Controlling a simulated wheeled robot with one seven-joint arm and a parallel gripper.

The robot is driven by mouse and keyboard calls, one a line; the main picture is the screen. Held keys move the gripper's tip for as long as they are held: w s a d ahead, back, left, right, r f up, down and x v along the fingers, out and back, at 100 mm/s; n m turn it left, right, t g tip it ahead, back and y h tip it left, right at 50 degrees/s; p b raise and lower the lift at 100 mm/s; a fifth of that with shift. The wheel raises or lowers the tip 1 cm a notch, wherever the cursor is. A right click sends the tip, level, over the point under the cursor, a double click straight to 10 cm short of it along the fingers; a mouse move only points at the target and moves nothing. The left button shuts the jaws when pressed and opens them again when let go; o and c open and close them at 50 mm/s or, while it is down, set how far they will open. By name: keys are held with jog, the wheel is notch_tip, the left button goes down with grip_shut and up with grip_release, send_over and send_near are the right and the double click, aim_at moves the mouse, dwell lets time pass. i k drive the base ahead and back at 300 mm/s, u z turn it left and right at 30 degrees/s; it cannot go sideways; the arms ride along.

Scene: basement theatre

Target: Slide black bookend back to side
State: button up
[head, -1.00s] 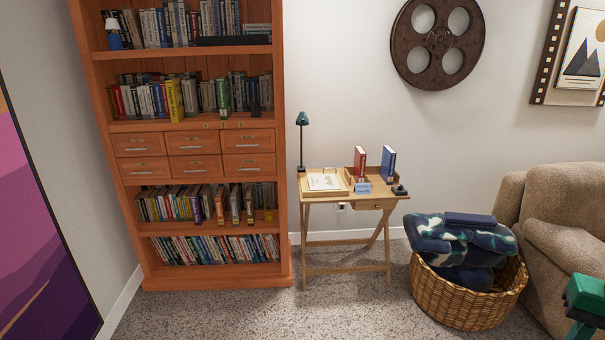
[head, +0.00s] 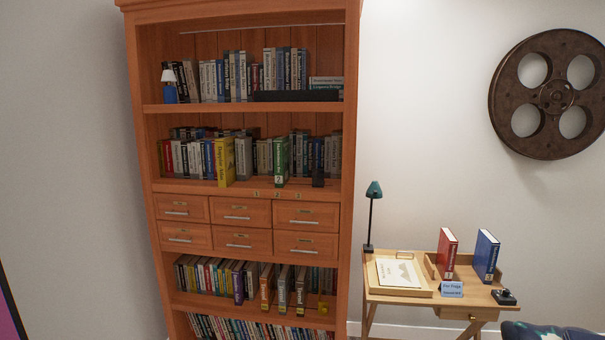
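A small black upright block (head: 318,177), which looks like the black bookend, stands at the front edge of the second shelf of the orange-brown bookcase (head: 352,150). It is near the shelf's right end, in front of the dark books. A green book (head: 281,160) marked 2 stands to its left with a gap between them. The block's back and base are too small to make out. My gripper is not in view.
A yellow book (head: 226,162) sticks out further left on that shelf. Drawers (head: 240,211) with bar handles lie below. A wooden desk (head: 400,296) with a lamp (head: 372,215), red book (head: 447,253) and blue book (head: 485,256) stands right of the bookcase.

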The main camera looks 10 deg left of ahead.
aim_at(318, 175)
jog(key=u, duration=0.25)
jog(key=i, duration=1.2)
jog(key=u, duration=0.25)
